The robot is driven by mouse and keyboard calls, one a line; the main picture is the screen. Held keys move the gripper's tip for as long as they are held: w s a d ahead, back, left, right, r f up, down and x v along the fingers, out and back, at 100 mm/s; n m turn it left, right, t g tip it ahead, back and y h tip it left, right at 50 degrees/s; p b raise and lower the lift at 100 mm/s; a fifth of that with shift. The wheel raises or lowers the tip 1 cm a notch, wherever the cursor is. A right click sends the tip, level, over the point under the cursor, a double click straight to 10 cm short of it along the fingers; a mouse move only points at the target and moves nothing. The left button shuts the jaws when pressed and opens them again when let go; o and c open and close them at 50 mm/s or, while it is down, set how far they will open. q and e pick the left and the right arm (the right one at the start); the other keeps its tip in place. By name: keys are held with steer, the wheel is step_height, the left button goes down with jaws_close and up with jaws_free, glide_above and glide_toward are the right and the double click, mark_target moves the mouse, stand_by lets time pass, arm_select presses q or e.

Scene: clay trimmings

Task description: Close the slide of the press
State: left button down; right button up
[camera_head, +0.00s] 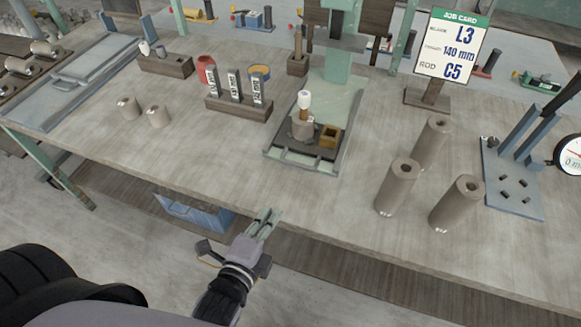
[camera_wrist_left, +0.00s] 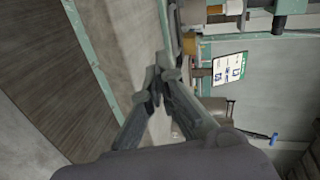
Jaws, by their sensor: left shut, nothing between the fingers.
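The green press (camera_head: 340,55) stands at the middle back of the workbench. Its slide (camera_head: 284,160), a dark tray with a pale frame and a front handle bar, extends forward from under the press. On it stand a grey-brown cylinder (camera_head: 303,128) with a white-topped piece above it and a small brass-coloured block (camera_head: 330,136). My left gripper (camera_head: 267,215) is shut and empty, at the bench's front edge, in front of the slide and apart from it. Its closed fingers show in the left wrist view (camera_wrist_left: 160,80). My right gripper is not in view.
Several grey-brown hollow cylinders (camera_head: 398,186) stand right of the slide, near a blue fixture (camera_head: 512,180). A rack of labelled pieces (camera_head: 238,106) and two short cylinders (camera_head: 158,115) are on the left. A job card (camera_head: 451,46) stands behind. Bench space before the slide is clear.

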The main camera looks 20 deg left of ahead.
arm_select(q)
steer(key=w+r, duration=0.1)
steer(key=r, duration=0.1)
steer(key=p, duration=0.2)
glide_toward(302, 138)
steer(key=f, duration=0.1)
steer(key=s+f, duration=0.1)
steer(key=f, duration=0.1)
steer(key=shift+s, duration=0.25)
steer(key=shift+w, duration=0.35)
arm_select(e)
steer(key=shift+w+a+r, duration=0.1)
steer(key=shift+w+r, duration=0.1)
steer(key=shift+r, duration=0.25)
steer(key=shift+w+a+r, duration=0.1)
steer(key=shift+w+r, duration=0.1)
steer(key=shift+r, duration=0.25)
arm_select(q)
steer(key=r+x, duration=0.1)
steer(key=x, duration=0.3)
steer(key=r+x, duration=0.1)
steer(key=x, duration=0.3)
steer(key=r+b+x, duration=0.1)
steer(key=x, duration=0.3)
steer(key=shift+w+f, duration=0.1)
steer(key=shift+w, duration=0.4)
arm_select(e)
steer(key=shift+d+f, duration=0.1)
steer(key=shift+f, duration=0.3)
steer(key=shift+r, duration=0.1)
